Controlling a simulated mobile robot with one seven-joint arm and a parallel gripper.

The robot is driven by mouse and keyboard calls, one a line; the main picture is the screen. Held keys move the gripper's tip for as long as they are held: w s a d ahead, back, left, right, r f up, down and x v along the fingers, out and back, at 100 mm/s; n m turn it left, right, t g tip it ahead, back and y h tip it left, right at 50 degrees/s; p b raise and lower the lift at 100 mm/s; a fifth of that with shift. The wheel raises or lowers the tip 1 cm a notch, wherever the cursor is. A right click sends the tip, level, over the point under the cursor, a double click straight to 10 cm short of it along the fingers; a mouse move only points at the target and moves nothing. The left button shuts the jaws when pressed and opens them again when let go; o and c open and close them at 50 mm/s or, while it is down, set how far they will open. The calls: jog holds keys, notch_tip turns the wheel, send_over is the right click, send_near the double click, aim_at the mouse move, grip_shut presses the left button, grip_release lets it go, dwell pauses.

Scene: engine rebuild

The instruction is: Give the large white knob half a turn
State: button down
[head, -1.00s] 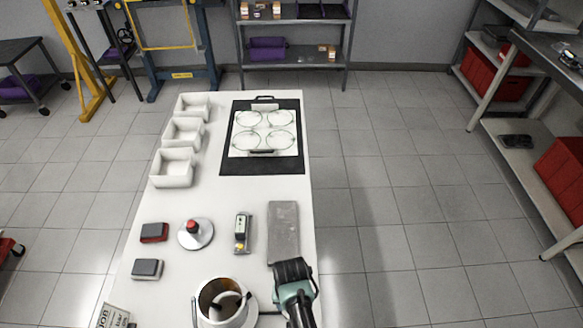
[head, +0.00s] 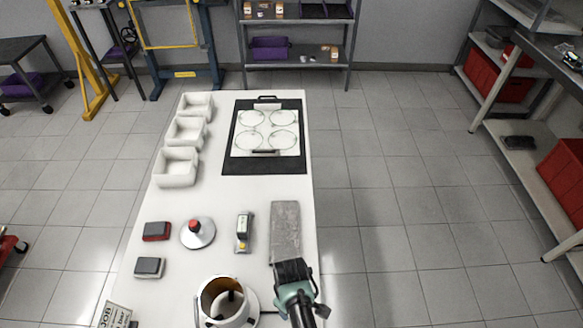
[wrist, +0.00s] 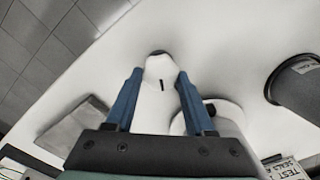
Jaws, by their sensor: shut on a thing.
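The white knob (wrist: 160,68) shows in the wrist view between the two blue fingers of my gripper (wrist: 160,78). It has a short black mark on its face and a dark spot at its far end. My gripper is shut on it, with one finger on each side. In the head view my gripper (head: 292,272) is at the right edge of the white table, at the near end of a grey slab. The knob cannot be made out there.
A white pot (head: 222,302) with a brownish inside stands close left of my gripper. The grey slab (head: 286,228) lies just beyond. A small upright device (head: 244,232), a red-knobbed disc (head: 197,233) and two small blocks are farther left. White bins (head: 178,168) line the left edge.

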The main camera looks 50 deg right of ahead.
jog(key=n, duration=0.4)
jog(key=shift+n, duration=0.4)
dwell(0.4)
jog(key=shift+c, duration=1.3)
grip_release()
jog(key=shift+r, duration=0.1)
notch_tip(320, 180, up, 13)
